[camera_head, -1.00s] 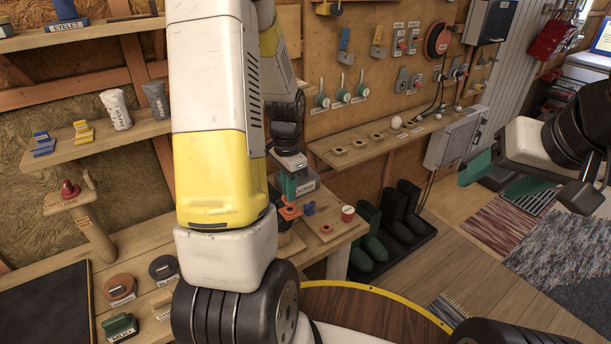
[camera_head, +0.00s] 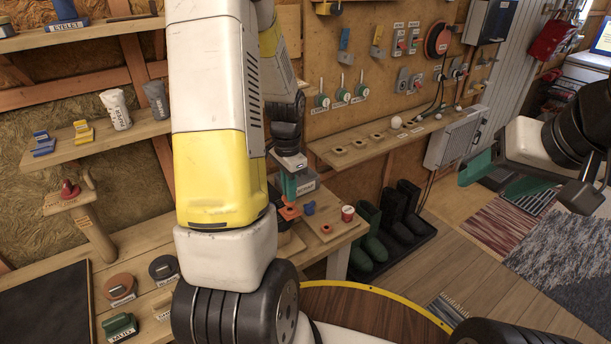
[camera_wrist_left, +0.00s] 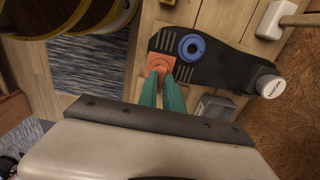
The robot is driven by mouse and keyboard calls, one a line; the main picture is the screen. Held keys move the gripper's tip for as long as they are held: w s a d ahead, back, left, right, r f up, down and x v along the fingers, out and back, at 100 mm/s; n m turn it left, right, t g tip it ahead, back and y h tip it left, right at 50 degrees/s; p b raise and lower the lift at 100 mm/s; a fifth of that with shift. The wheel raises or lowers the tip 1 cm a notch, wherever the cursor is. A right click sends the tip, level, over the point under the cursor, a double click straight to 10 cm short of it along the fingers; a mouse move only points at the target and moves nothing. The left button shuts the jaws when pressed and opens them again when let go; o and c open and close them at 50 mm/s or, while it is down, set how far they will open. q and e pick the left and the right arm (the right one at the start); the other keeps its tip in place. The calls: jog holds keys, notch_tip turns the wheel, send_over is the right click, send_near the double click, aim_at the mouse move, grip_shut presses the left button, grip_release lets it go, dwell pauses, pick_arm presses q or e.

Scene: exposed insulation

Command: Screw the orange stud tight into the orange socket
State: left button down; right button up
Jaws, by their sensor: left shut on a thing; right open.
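My left gripper (camera_head: 291,190) points down at the bench, its green fingers shut on the orange stud (camera_head: 289,211). In the left wrist view the fingertips (camera_wrist_left: 165,90) meet at an orange square piece (camera_wrist_left: 159,64) at the left end of a dark plate; I cannot separate stud from socket there, nor tell how deep the stud sits. A blue ring (camera_wrist_left: 191,47) is on the plate beside the orange piece. In the head view another orange round piece (camera_head: 326,229) sits on the bench to the right. My right gripper (camera_head: 492,176) is open and empty, over the floor at the right.
A blue piece (camera_head: 309,208) and a red-and-white can (camera_head: 347,213) stand close to the left gripper. A wall shelf (camera_head: 350,157) is behind. Dark boots (camera_head: 398,213) stand on the floor right of the bench. A white-capped piece (camera_wrist_left: 270,87) is at the plate's right end.

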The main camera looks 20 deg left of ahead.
pick_arm(q)
jog(key=shift+f, duration=1.15)
jog(key=c, duration=1.4)
grip_release()
jog(key=shift+c, duration=0.2)
notch_tip(320, 180, up, 7)
jog(key=shift+r, duration=0.4)
